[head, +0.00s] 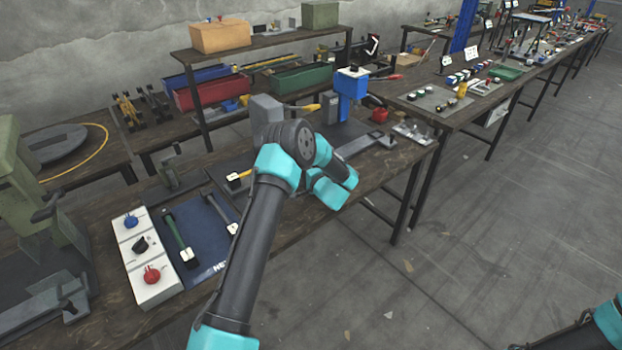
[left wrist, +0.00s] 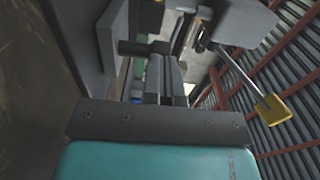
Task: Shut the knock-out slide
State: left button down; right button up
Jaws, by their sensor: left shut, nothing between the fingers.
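The middle press has a blue column (head: 352,85) on the bench. A grey slide-like bar with a raised end handle (head: 368,143) juts from its base toward the bench's right front; I cannot tell for certain that it is the knock-out slide. My left gripper shows in the left wrist view (left wrist: 163,68), its dark fingers together and empty, pointing into a gap between grey machine parts. In the head view my own arm hides its fingertips. Any contact between fingers and machine is unclear. My right gripper is out of view; only part of that arm shows.
In the left wrist view a grey plate (left wrist: 92,42) is close on the left, and a lever with a yellow grip (left wrist: 272,108) hangs at right. A white three-knob box (head: 147,258) and blue mat (head: 205,232) lie nearer on the bench. A green press (head: 22,185) stands left.

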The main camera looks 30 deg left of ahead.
pick_arm(q)
jog(key=x, duration=0.5)
jog(key=shift+w+a, duration=0.1)
jog(key=shift+a, duration=0.05)
jog(key=shift+w+a+r, duration=0.1)
jog(key=shift+a, duration=0.15)
jog(key=shift+a, duration=0.1)
jog(key=shift+d, duration=0.55)
jog(key=v, duration=1.3)
jog(key=shift+s+d, duration=0.3)
jog(key=shift+s, duration=0.05)
